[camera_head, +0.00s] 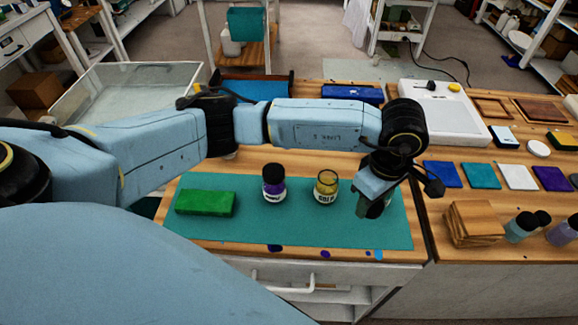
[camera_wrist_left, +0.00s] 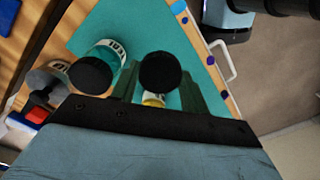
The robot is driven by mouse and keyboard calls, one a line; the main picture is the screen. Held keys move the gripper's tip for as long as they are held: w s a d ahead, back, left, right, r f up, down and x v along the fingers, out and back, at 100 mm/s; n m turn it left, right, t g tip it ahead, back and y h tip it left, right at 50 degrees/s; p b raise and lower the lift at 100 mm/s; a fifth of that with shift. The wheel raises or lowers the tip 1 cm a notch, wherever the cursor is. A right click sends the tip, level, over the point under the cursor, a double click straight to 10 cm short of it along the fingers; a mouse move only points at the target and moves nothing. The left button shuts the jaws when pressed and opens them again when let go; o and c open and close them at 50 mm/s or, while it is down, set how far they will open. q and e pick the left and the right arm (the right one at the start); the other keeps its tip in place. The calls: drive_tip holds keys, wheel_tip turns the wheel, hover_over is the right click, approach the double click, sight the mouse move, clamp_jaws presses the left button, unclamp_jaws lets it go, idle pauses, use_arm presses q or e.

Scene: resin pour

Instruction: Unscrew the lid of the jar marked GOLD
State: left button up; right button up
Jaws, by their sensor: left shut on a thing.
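The jar marked GOLD (camera_head: 326,188) stands upright on the teal mat (camera_head: 285,235), with a yellow rim and no black lid on it. My left gripper (camera_head: 373,205) is to the right of that jar, apart from it and over the mat. In the left wrist view its fingers (camera_wrist_left: 160,88) are shut on a round black lid (camera_wrist_left: 160,71). A yellow and white bit of what looks like the GOLD jar (camera_wrist_left: 153,100) shows below the lid.
A jar with a black lid and purple contents (camera_head: 273,182) stands left of GOLD, and a green block (camera_head: 205,203) lies farther left. A teal jar (camera_wrist_left: 98,67) stands near my left gripper. Wooden squares (camera_head: 473,223) are stacked at the right. The mat's front is clear.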

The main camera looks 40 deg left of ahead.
use_arm(q)
drive_tip(key=s+a+r, duration=0.1)
drive_tip(key=s+a, duration=0.2)
drive_tip(key=a, duration=0.4)
hover_over(324, 220)
wheel_tip(324, 220, down, 5)
drive_tip(key=shift+f, duration=2.3)
use_arm(e)
drive_tip(key=shift+w+r, duration=0.1)
drive_tip(key=shift+w, duration=0.15)
use_arm(q)
drive_tip(key=shift+f, duration=0.2)
drive_tip(key=o, duration=1.1)
drive_tip(key=shift+r, duration=0.1)
